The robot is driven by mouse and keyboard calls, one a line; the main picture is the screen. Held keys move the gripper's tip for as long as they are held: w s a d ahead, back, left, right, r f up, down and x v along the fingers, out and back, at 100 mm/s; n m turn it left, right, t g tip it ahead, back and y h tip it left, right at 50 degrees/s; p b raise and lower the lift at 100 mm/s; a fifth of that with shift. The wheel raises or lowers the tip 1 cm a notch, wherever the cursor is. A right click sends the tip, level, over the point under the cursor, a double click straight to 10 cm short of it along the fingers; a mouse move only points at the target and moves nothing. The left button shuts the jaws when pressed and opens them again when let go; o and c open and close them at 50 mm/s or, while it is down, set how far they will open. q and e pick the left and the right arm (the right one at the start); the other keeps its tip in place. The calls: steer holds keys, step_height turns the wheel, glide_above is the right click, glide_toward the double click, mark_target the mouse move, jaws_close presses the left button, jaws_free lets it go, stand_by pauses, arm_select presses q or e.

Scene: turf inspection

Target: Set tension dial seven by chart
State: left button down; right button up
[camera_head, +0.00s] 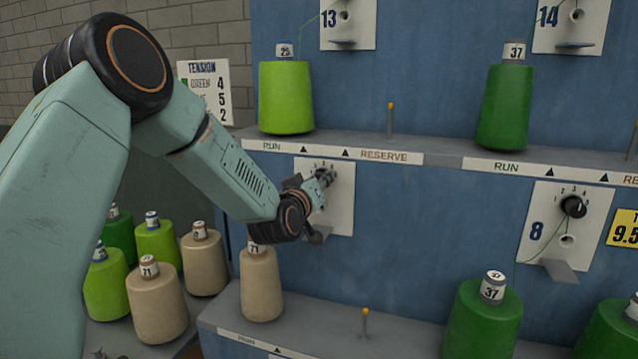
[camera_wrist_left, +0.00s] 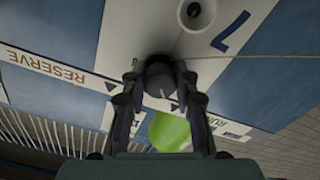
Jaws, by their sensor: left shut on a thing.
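My left gripper (camera_head: 322,186) reaches the white dial plate (camera_head: 341,208) on the blue panel, below the upper shelf. The left wrist view shows this plate marked 7, with both fingers (camera_wrist_left: 160,82) around the dark round dial knob (camera_wrist_left: 160,68). The gripper is shut on that knob. In the head view the gripper covers most of the knob, so its setting cannot be read. The tension chart (camera_head: 207,92) hangs at the back left. It reads TENSION, GREEN 4, then 5 and 2; my arm partly hides it. My right gripper is not in view.
Dial plate 8 (camera_head: 566,232) is to the right. A lime cone (camera_head: 286,100) and a dark green cone (camera_head: 505,108) stand on the upper shelf (camera_head: 400,146). A tan cone (camera_head: 261,287) stands below my gripper. Several more cones are at the lower left.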

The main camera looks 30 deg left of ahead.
arm_select(q)
steer(key=c, duration=1.5)
jaws_free()
steer(key=o, duration=0.5)
steer(key=shift+s, duration=0.1)
steer(key=v, duration=1.2)
steer(key=shift+f, duration=0.1)
